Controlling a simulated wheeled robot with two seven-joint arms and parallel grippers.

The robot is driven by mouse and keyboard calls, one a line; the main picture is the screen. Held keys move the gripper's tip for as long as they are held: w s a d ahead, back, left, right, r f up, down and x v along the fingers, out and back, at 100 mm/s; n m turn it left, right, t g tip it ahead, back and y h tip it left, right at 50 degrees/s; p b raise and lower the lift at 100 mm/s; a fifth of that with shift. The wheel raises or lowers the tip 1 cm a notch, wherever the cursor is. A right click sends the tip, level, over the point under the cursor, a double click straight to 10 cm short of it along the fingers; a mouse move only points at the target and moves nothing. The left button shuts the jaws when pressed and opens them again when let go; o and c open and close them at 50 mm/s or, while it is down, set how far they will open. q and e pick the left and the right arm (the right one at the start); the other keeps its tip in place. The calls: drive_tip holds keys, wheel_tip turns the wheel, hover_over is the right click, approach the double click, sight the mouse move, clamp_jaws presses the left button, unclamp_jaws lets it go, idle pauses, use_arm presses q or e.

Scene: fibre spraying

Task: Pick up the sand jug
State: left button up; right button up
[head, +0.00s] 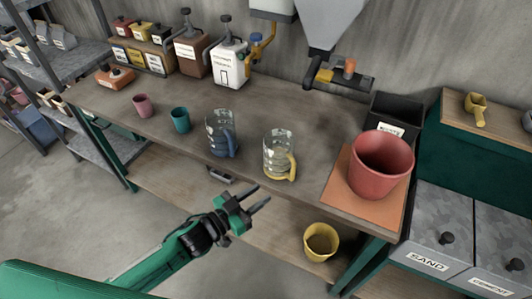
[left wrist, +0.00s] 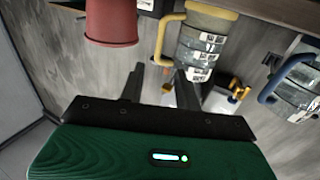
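Two clear jugs stand upright on the workbench (head: 275,105). One has a yellow handle (head: 279,153); the other has a blue handle (head: 221,133). I see no label in the head view that tells which is the sand jug. My left gripper (head: 263,194) is open and empty, in front of the bench edge, a little apart from the yellow-handled jug. In the left wrist view its two fingers (left wrist: 160,72) stand apart below the yellow-handled jug (left wrist: 205,43), and the blue-handled jug (left wrist: 297,85) is at the right. My right gripper is out of view.
A red pot (head: 381,165) stands on an orange board (head: 339,184) right of the yellow-handled jug. Pink (head: 143,105) and teal (head: 180,120) cups are left. A yellow bucket (head: 320,242) sits below the bench top. A bin labelled SAND (head: 437,235) is at the right.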

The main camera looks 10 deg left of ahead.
sight(292, 173)
use_arm(q)
drive_tip(key=p+x, duration=0.2)
drive_tip(key=x, duration=0.5)
drive_tip(key=shift+w+d+r, duration=0.15)
drive_tip(key=shift+w+d, duration=0.35)
drive_tip(key=shift+w+d+p, duration=0.2)
drive_tip(key=shift+p, duration=0.1)
drive_tip(key=p+x, duration=0.1)
drive_tip(key=x, duration=0.3)
drive_tip(key=shift+p, duration=0.4)
drive_tip(key=shift+w+d, duration=0.25)
drive_tip(key=shift+f, duration=0.25)
drive_tip(key=c, duration=0.7)
clamp_jaws()
